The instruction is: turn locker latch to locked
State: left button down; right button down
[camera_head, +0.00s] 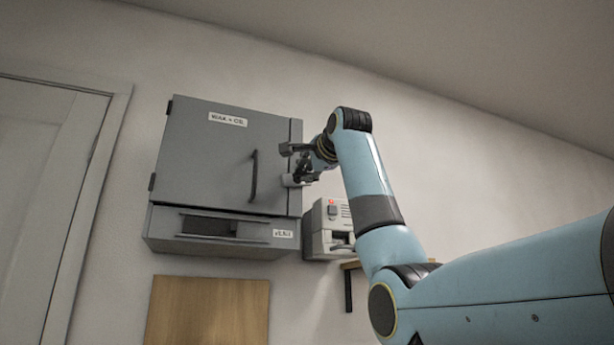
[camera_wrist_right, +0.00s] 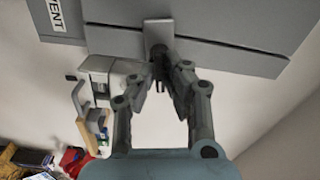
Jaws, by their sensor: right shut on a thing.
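The grey locker (camera_head: 212,160) hangs on the wall with its door shut and a dark bar handle (camera_head: 254,176) on the door. My right gripper (camera_head: 287,166) is at the right edge of the locker door, beside the handle, and hides the latch in the head view. In the right wrist view, a pale latch plate (camera_wrist_right: 158,30) sits on the locker front. There the fingers of my right gripper (camera_wrist_right: 170,74) close in on the dark latch part below the plate. The latch's exact angle is hard to tell. My left gripper is not in view.
A vent slot (camera_head: 210,225) lies below the locker door. A wooden panel (camera_head: 207,311) is beneath the locker. A door (camera_head: 45,180) is at the far left.

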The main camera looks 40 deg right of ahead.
jog(key=shift+m+b, duration=0.35)
jog(key=shift+m, duration=0.75)
jog(key=c, duration=1.4)
grip_release()
jog(key=shift+w+f, duration=0.1)
jog(key=v, duration=1.2)
jog(key=shift+f, duration=0.1)
